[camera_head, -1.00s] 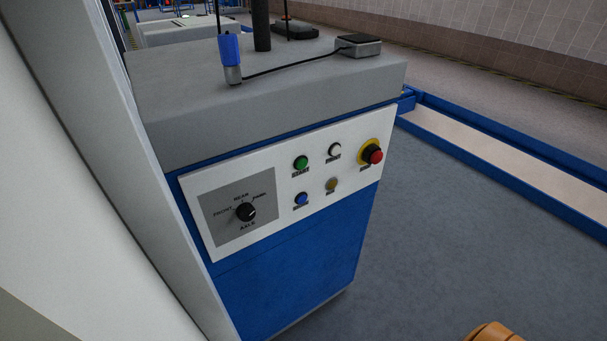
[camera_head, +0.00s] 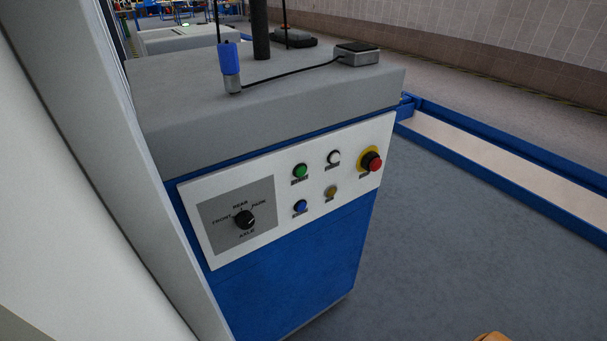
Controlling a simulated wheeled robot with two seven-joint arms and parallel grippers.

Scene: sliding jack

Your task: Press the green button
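The green button (camera_head: 300,170) sits in the upper row of the white control panel (camera_head: 260,241) on the front of a blue and grey cabinet (camera_head: 290,285). A white button (camera_head: 333,157) is to its right and a blue button (camera_head: 300,206) is below it. A small yellow button (camera_head: 331,192) and a red emergency knob (camera_head: 372,161) on a yellow ring are further right. A black rotary knob (camera_head: 245,220) is on a grey plate at the left. Neither gripper is in view. Nothing covers the green button.
A pale wall or post (camera_head: 60,170) fills the left side close by. A blue-handled tool (camera_head: 230,60) with a cable and a small grey box (camera_head: 357,54) stand on the cabinet top. Open grey floor (camera_head: 470,240) lies right, edged by a blue rail (camera_head: 520,175).

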